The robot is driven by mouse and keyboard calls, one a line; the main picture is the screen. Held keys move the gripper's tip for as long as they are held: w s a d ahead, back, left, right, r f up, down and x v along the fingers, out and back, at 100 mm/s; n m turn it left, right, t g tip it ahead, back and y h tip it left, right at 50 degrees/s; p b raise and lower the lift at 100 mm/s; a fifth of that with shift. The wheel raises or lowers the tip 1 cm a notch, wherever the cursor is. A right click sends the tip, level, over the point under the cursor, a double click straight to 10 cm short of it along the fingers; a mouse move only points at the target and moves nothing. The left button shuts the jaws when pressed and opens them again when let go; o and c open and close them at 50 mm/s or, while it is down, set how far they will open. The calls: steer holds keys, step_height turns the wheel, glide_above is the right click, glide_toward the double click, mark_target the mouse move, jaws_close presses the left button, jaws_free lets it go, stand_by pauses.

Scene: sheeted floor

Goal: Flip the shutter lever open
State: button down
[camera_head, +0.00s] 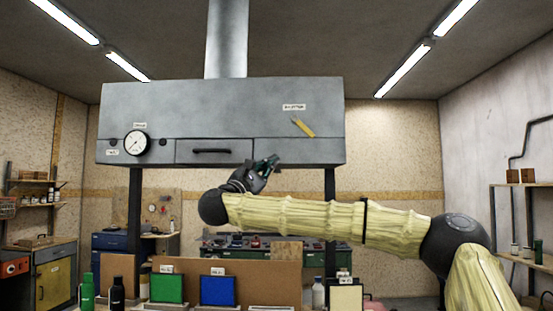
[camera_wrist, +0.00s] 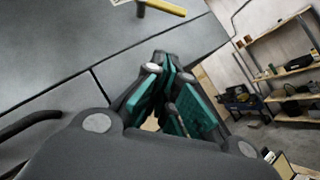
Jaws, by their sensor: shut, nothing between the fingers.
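The shutter lever is a yellow handle (camera_head: 303,128) on the right part of the grey hood's front, tilted with its upper end to the left, under a small white label (camera_head: 294,107). In the wrist view the yellow lever (camera_wrist: 162,7) shows at the top edge, partly cut off. My gripper (camera_head: 272,160) is in front of the hood's lower edge, below and left of the lever and apart from it. Its teal-padded fingers (camera_wrist: 170,72) are together and empty in the wrist view.
The grey hood (camera_head: 225,105) carries a round dial (camera_head: 135,143) at left and a drawer-like panel with a black handle (camera_head: 211,151) in the middle. Green and blue panels (camera_head: 217,290) and bottles (camera_head: 87,292) stand below. Shelves (camera_head: 520,190) line the right wall.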

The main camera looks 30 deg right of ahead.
mark_target(303, 128)
steer(key=p+x, duration=0.3)
steer(key=x, duration=0.4)
steer(key=shift+s+d, duration=0.15)
steer(key=shift+d, duration=0.05)
steer(key=d+r+p, duration=0.2)
steer(key=d+r, duration=0.1)
steer(key=shift+s+d+r, duration=0.15)
steer(key=shift+s+r, duration=0.1)
steer(key=shift+s, duration=0.15)
steer(key=shift+s+d+r+p, duration=0.35)
steer(key=shift+d+p, duration=0.1)
steer(key=shift+p, duration=0.15)
steer(key=shift+w+f+b, duration=0.1)
steer(key=shift+b, duration=0.3)
